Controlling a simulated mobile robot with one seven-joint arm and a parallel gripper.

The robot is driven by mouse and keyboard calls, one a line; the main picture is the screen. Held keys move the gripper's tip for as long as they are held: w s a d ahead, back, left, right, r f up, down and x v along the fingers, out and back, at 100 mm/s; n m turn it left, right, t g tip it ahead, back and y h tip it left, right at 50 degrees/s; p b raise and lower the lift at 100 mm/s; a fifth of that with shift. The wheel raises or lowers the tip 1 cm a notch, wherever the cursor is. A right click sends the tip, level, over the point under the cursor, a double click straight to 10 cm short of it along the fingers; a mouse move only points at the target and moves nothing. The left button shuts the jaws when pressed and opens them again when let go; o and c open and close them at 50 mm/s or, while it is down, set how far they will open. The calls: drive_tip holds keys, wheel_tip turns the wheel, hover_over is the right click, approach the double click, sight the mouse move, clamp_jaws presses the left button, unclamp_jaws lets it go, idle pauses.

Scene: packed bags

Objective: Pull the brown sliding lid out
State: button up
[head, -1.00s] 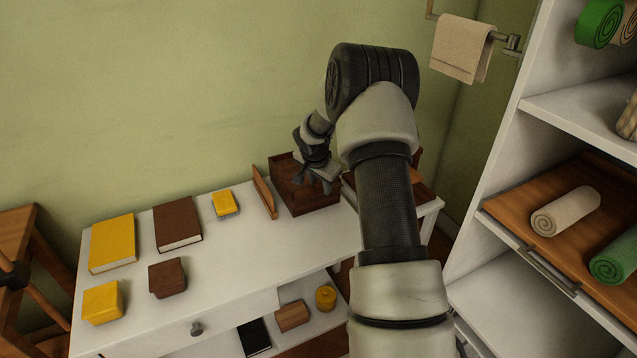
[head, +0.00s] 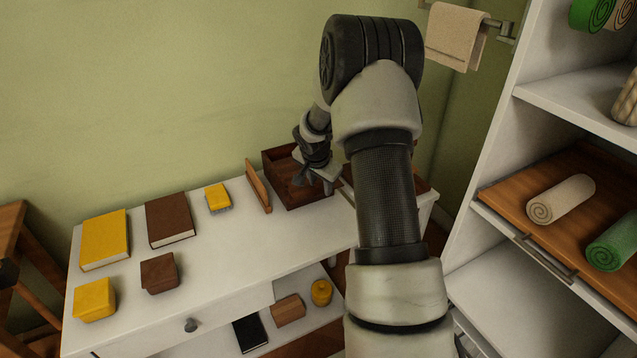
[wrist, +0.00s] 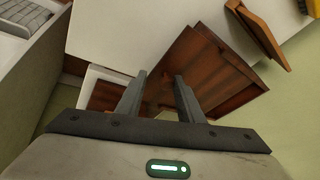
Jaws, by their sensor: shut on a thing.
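The dark brown box (head: 300,197) stands at the back right of the white table, with its inside partly showing at its left. It also shows in the wrist view (wrist: 238,84). The brown sliding lid (wrist: 177,65) juts from the box on the side toward my fingers in the wrist view. In the head view my gripper and arm hide most of it. My gripper (wrist: 158,92) is shut on the lid, with its fingers a little apart; in the head view it (head: 318,180) is over the box's right part. The exact contact is hard to see.
An upright wooden board (head: 258,187) stands just left of the box. Yellow and brown books (head: 170,220) and small blocks lie further left. A white shelf unit (head: 500,150) with rolled towels rises at the right. A towel (head: 456,36) hangs on the wall.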

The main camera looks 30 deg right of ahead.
drive_tip(key=shift+s+d+f+b, duration=0.1)
drive_tip(key=shift+s+b, duration=0.5)
drive_tip(key=shift+s, duration=1.35)
drive_tip(key=shift+s+d+f+b, duration=0.1)
drive_tip(key=shift+s+b, duration=0.5)
drive_tip(key=shift+s, duration=1.3)
drive_tip(key=shift+c, duration=0.2)
drive_tip(key=shift+s, duration=1.4)
clamp_jaws()
drive_tip(key=s, duration=0.6)
drive_tip(key=shift+s+r, duration=0.15)
drive_tip(key=shift+s, duration=0.1)
drive_tip(key=shift+d, duration=0.1)
